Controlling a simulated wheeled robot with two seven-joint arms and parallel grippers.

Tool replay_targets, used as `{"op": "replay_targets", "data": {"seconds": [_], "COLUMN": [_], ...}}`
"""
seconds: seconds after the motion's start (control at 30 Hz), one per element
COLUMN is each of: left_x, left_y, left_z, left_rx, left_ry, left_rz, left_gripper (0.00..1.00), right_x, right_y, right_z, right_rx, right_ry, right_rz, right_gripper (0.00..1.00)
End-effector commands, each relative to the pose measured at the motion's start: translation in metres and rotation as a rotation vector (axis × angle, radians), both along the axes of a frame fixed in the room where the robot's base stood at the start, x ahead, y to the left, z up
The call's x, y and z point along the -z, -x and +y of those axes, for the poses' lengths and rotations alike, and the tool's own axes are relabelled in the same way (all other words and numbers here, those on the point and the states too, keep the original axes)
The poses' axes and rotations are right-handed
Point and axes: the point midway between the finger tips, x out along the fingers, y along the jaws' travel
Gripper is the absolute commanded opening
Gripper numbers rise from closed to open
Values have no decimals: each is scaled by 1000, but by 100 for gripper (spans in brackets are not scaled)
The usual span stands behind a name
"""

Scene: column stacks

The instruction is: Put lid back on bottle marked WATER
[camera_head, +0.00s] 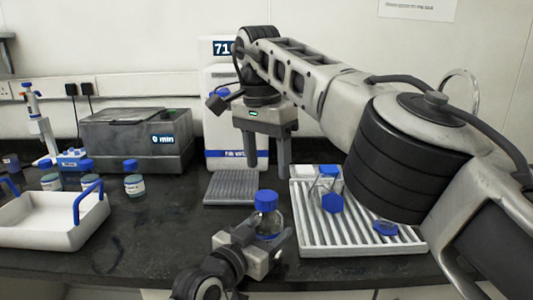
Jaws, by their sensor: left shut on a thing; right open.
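My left gripper (266,254) is shut on a clear glass bottle (270,225) near the counter's front edge. A blue lid (266,200) sits at the bottle's top; I cannot tell whether it is fully seated. No WATER marking is readable. My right gripper (266,168) is open and empty, its two fingers pointing down behind and above the bottle. A loose blue lid (385,228) lies on the white ridged rack (320,237) at right. A clear vessel with a blue cap (332,203) also lies on that rack, partly beside my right arm.
A grey ridged mat (230,188) lies behind the bottle. A white tray with blue handles (45,222) stands at left, with several small blue-capped bottles (134,185) behind it. A grey box (135,140) and a white device (222,110) stand at the back.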

Motion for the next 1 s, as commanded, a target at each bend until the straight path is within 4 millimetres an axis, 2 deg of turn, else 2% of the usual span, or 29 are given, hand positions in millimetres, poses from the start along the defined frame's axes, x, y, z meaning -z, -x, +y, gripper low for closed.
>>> {"op": "replay_targets", "data": {"seconds": [0.1, 0.2, 0.4, 1.0], "left_x": [1, 1, 1, 1], "left_y": [0, 0, 0, 0], "left_z": [0, 0, 0, 0], "left_rx": [0, 0, 0, 0], "left_ry": [-2, -2, -2, -2], "left_rz": [2, 2, 2, 2], "left_gripper": [0, 0, 0, 0], "right_x": [-3, -5, -7, -3], "right_y": [0, 0, -1, -2], "right_z": [0, 1, 1, 0], "right_rx": [-263, -449, -668, -714], "right_ry": [-24, -40, -60, -62], "right_rz": [20, 30, 37, 39], "right_gripper": [60, 60, 60, 60]}}
